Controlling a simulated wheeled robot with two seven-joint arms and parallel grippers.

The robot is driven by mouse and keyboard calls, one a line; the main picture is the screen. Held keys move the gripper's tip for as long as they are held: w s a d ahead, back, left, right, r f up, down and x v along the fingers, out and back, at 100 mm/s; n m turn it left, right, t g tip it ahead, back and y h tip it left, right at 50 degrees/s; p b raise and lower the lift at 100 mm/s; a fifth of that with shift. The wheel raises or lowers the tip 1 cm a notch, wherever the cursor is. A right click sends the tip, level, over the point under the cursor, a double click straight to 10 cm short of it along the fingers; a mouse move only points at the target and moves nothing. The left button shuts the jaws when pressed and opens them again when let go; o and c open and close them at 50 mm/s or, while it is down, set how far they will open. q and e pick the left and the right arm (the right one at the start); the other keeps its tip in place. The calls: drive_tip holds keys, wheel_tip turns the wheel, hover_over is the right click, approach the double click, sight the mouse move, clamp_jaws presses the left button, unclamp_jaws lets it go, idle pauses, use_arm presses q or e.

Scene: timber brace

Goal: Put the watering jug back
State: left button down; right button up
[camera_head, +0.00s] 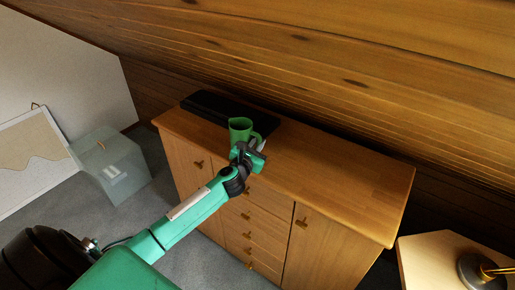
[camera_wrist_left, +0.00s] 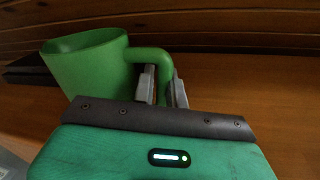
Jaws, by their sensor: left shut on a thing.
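The green watering jug (camera_head: 239,130) is at the wooden cabinet's top, left of its middle, in front of a dark flat object. In the left wrist view the jug (camera_wrist_left: 92,67) looks tilted in the picture, with its handle to the right. My left gripper (camera_head: 256,148) is at the jug's handle. In the left wrist view its two fingers (camera_wrist_left: 162,88) are shut on the handle. I cannot tell whether the jug's base touches the cabinet top. My right gripper is not in view.
The cabinet top (camera_head: 335,185) is clear to the right. A long dark object (camera_head: 212,106) lies at its back left. A translucent box (camera_head: 110,165) stands on the floor at left. A pale table (camera_head: 435,260) with a lamp base (camera_head: 480,270) is at the lower right.

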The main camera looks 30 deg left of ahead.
use_arm(q)
drive_tip(key=shift+f, duration=0.65)
drive_tip(key=c, duration=1.9)
unclamp_jaws()
drive_tip(key=shift+f, duration=0.2)
drive_tip(key=o, duration=0.5)
drive_tip(key=shift+c, duration=0.2)
drive_tip(key=shift+r, duration=0.15)
drive_tip(key=shift+s+d, duration=0.1)
drive_tip(key=shift+s, duration=0.45)
drive_tip(key=s+d+b, duration=0.1)
drive_tip(key=s, duration=1)
drive_tip(key=shift+b, duration=0.3)
drive_tip(key=shift+d, duration=0.1)
